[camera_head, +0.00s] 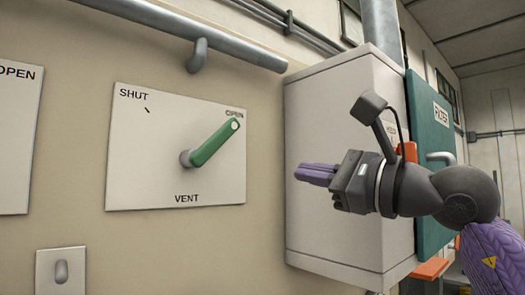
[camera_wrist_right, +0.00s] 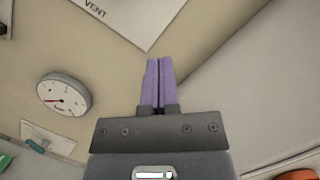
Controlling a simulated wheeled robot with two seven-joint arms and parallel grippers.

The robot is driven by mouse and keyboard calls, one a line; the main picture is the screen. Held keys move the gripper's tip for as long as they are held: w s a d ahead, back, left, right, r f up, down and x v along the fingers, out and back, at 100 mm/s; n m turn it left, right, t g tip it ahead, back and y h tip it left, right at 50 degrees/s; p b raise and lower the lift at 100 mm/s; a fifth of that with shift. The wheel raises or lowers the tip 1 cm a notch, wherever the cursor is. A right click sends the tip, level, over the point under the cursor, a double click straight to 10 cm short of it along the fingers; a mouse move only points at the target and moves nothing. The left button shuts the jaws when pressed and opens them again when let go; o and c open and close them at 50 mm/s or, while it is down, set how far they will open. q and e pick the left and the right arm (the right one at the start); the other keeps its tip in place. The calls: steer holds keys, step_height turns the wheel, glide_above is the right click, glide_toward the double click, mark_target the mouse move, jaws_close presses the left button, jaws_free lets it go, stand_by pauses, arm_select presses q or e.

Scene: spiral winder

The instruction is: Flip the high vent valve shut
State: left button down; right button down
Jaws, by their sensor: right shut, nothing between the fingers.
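The vent valve has a green lever (camera_head: 214,143) on a white plate (camera_head: 150,165) marked SHUT, OPEN and VENT. The lever points up and right, its tip at the OPEN label. My right gripper (camera_head: 303,174) is to the right of the plate, apart from the lever, with its purple fingers pointing left. In the right wrist view its fingers (camera_wrist_right: 157,82) are together and empty. The corner of the VENT plate (camera_wrist_right: 140,12) shows at the top there; the lever is out of that view. My left gripper is not in view.
A white cabinet (camera_head: 340,130) stands behind my right gripper, with a teal FILTER panel (camera_head: 428,120) beside it. A grey pipe (camera_head: 190,35) runs above the plate. A round gauge (camera_wrist_right: 64,94) shows on the wall in the wrist view. Another plate (camera_head: 15,150) is at left.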

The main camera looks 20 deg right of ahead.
mark_target(216, 141)
steer(key=w+a+r+p, duration=0.1)
steer(key=w+a+p, duration=0.1)
steer(key=w+a+r+p, duration=0.2)
steer(key=a, duration=0.1)
steer(key=w+a+r+p, duration=0.1)
steer(key=w+a+p, duration=0.1)
steer(key=w, duration=0.1)
steer(key=shift+w+a+r, duration=0.1)
steer(key=shift+a+r, duration=0.1)
steer(key=shift+a, duration=0.05)
